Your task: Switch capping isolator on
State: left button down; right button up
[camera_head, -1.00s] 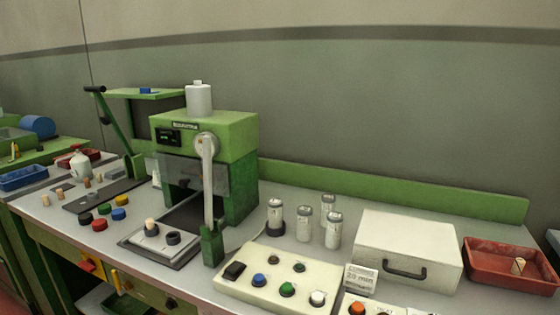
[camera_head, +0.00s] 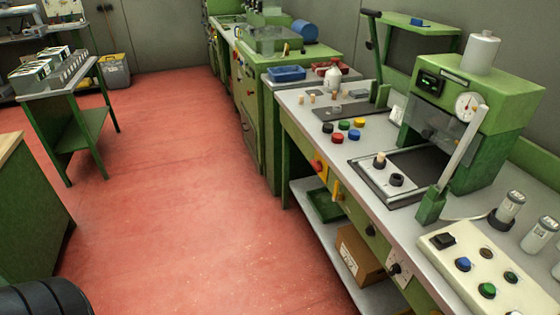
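No label reading "capping isolator" is legible. On the front of the green bench are a red knob (camera_head: 318,166), a yellow plate (camera_head: 336,190) with a dark part below it, and a pale plate with a dark rotary switch (camera_head: 396,268). I cannot tell which is the isolator, or any switch position. The green capping press (camera_head: 478,95) stands on the bench above, with a round dial and a long lever. Neither of my grippers is in view.
A cream button panel (camera_head: 480,268) sits at the right. Coloured caps (camera_head: 340,130) lie on the bench top. A cardboard box (camera_head: 360,255) is on the lower shelf. The red floor (camera_head: 170,190) left of the bench is clear. A green side table (camera_head: 65,95) stands at far left.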

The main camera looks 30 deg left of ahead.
aim_at(317, 166)
jog(key=j+u, duration=0.15)
jog(key=u, duration=0.6)
jog(key=i+j+z, duration=0.1)
jog(key=j, duration=0.25)
jog(key=i+j+z, duration=0.1)
jog(key=i+j, duration=0.2)
jog(key=i+j+z, duration=0.15)
jog(key=j, duration=0.3)
jog(key=i+j+z, duration=0.1)
jog(key=j, duration=0.3)
jog(key=i+j+z, duration=0.1)
jog(key=i+j, duration=0.15)
jog(key=j, duration=0.15)
jog(key=i+j+z, duration=0.1)
jog(key=j, duration=0.3)
jog(key=i+j+z, duration=0.1)
jog(key=j, duration=0.35)
jog(key=i+j+z, duration=0.15)
jog(key=j, duration=0.3)
